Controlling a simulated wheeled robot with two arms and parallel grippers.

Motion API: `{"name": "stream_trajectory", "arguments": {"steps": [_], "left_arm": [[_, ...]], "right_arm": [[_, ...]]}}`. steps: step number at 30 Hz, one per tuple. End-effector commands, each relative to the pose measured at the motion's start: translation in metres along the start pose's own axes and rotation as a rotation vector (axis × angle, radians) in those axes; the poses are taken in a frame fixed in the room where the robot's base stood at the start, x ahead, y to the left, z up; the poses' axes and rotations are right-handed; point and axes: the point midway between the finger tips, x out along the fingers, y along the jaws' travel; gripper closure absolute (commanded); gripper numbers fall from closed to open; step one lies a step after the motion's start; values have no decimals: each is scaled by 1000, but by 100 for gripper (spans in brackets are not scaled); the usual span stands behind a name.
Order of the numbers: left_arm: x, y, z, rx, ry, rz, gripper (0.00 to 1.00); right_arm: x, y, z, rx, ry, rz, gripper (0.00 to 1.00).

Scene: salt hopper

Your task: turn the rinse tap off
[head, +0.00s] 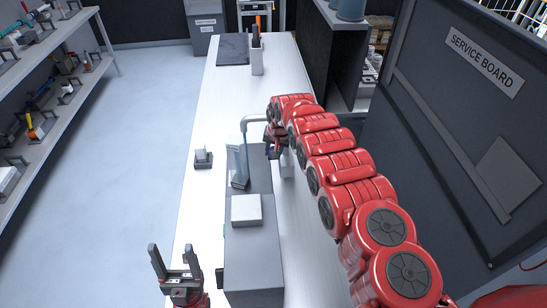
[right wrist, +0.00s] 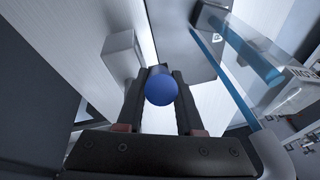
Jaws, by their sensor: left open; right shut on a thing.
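A grey tap pipe (head: 258,118) rises from the grey unit on the bench and bends over toward my right arm. My right gripper (head: 273,151) is beside the pipe's right end, partly hidden by my red arm. In the right wrist view, a round blue knob (right wrist: 161,88) sits between the two dark fingers of my right gripper (right wrist: 161,76), which is shut on it. The knob's stem and the tap's outlet cannot be made out. My left gripper (head: 174,261) is open and empty, with fingers up, at the bench's near left edge.
A small grey holder (head: 203,159) stands to the left. A dark mat (head: 232,50) and tool block (head: 257,62) are farther back. The service board (head: 481,62) stands right.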

Motion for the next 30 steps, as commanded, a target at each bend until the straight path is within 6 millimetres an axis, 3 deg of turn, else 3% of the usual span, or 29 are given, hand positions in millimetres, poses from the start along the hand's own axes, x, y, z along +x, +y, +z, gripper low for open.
{"name": "stream_trajectory", "arguments": {"steps": [6, 7, 11, 23, 30], "left_arm": [[1, 0, 0, 0, 0, 0, 34], [1, 0, 0, 0, 0, 0, 34], [1, 0, 0, 0, 0, 0, 34], [-1, 0, 0, 0, 0, 0, 34], [-14, 1, 2, 0, 0, 0, 34]], "right_arm": [[0, 0, 0, -2, -1, 0, 100], [0, 0, 0, -2, -1, 0, 59], [0, 0, 0, -2, -1, 0, 36], [-2, 0, 0, -2, 0, 0, 34], [-19, -1, 0, -3, -1, -1, 34]]}}
